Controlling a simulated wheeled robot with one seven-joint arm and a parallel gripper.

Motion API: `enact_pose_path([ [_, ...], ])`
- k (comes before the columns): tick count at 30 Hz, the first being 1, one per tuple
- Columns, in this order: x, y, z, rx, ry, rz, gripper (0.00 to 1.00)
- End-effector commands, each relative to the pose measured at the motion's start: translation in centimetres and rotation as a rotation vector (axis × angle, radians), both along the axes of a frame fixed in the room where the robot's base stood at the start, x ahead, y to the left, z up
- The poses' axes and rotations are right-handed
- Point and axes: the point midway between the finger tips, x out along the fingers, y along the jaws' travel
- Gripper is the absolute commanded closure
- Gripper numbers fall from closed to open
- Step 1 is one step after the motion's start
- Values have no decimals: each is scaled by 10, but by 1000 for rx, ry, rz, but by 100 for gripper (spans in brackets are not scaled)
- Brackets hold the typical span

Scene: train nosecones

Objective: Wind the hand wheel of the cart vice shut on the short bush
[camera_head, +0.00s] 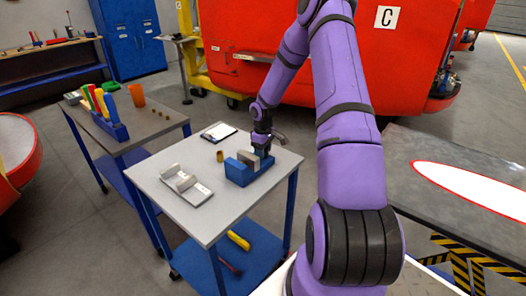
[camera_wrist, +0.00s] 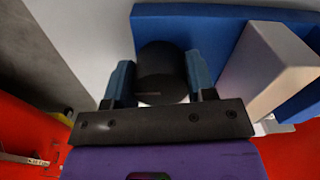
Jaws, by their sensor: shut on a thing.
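The blue cart vice (camera_head: 238,173) sits on the grey top of the near cart, with a pale grey jaw block on it. In the wrist view its blue body (camera_wrist: 190,22) and pale block (camera_wrist: 268,68) lie to the right of my gripper (camera_wrist: 159,75). My gripper is shut on a dark round part (camera_wrist: 163,66), which looks like the hand wheel. In the head view my gripper (camera_head: 262,142) is at the vice's far end. A small brass bush (camera_head: 220,156) stands on the cart top left of the vice. Whether anything sits between the jaws is hidden.
A grey bracket-like fixture (camera_head: 187,185) and a clipboard (camera_head: 218,132) share the cart top (camera_head: 205,222). A left bench (camera_head: 150,128) holds a blue rack, an orange cup and several small brown parts. A dark table (camera_head: 420,150) stands right. The cart's front corner is clear.

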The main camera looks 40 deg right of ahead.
Motion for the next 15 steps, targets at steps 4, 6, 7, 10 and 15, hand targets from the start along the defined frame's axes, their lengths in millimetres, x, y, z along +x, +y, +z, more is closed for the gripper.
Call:
enact_pose_path([
  [4, 0, 0, 0, -1, 2, -89, 73],
  [6, 0, 1, 0, 0, 1, -113, 73],
  [7, 0, 0, 0, 0, 1, -119, 73],
  [10, 0, 0, -1, 1, 1, -125, 73],
  [15, 0, 0, -1, 1, 1, -124, 47],
])
